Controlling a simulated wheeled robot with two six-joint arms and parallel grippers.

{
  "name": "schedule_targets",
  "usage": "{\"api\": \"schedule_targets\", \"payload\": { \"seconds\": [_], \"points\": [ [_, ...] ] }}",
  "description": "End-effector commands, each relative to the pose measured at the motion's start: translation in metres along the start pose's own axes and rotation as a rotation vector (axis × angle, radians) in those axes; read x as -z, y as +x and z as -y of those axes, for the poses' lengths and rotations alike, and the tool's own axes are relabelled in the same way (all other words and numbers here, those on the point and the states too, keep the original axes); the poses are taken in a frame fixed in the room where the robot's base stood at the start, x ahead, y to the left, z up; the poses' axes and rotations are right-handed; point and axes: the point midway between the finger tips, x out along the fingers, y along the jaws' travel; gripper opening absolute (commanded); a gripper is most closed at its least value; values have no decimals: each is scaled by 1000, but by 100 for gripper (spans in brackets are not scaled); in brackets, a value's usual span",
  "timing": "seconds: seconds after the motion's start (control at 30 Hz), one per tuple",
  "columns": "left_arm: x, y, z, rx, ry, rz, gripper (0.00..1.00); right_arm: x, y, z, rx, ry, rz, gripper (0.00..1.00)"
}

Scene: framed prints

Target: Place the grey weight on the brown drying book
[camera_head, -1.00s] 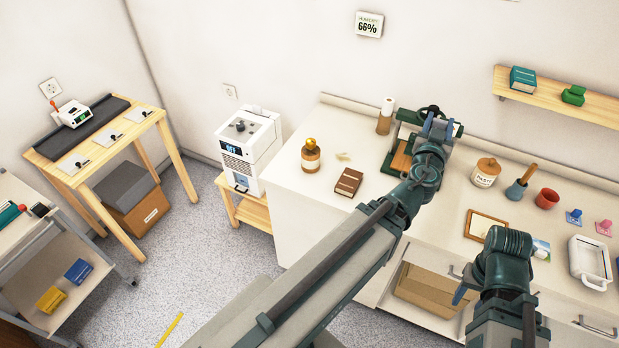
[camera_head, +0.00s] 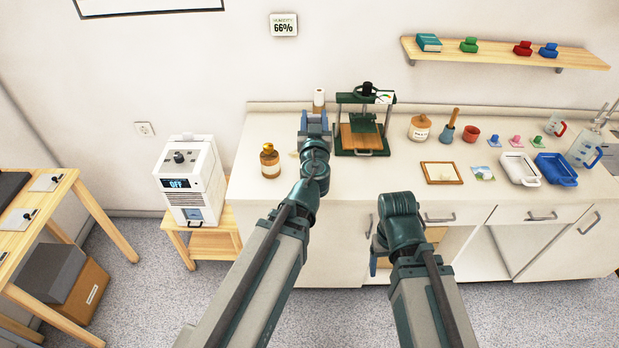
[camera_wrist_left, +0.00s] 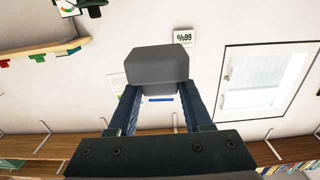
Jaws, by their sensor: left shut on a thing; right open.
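My left gripper (camera_head: 315,120) is raised over the counter, left of the green press. In the left wrist view the grey weight (camera_wrist_left: 155,68) is clamped between its blue fingers (camera_wrist_left: 155,112).
The green press (camera_head: 363,128) stands on the counter (camera_head: 260,200), with an amber bottle (camera_head: 270,162) to the left. A paste jar (camera_head: 420,128), a wooden frame (camera_head: 457,173), a white tray (camera_head: 518,168) and a blue tray (camera_head: 556,170) are to the right. A shelf (camera_head: 490,53) is above.

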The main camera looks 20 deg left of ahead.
Motion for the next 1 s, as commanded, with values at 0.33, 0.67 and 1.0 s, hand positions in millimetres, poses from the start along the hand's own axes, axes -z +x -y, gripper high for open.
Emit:
{"api": "schedule_targets", "payload": {
  "seconds": [0.33, 0.67, 1.0],
  "points": [
    [-124, 14, -62, -6, 1, 0, 0, 7, 123, 12, 0, 0, 0, 74],
    [-200, 16, -111, -6, 1, 0, 0, 12, 198, 19, 0, 0, 0, 74],
    [-218, 14, -127, -5, 1, 0, 0, 13, 217, 21, 0, 0, 0, 74]
  ]
}}
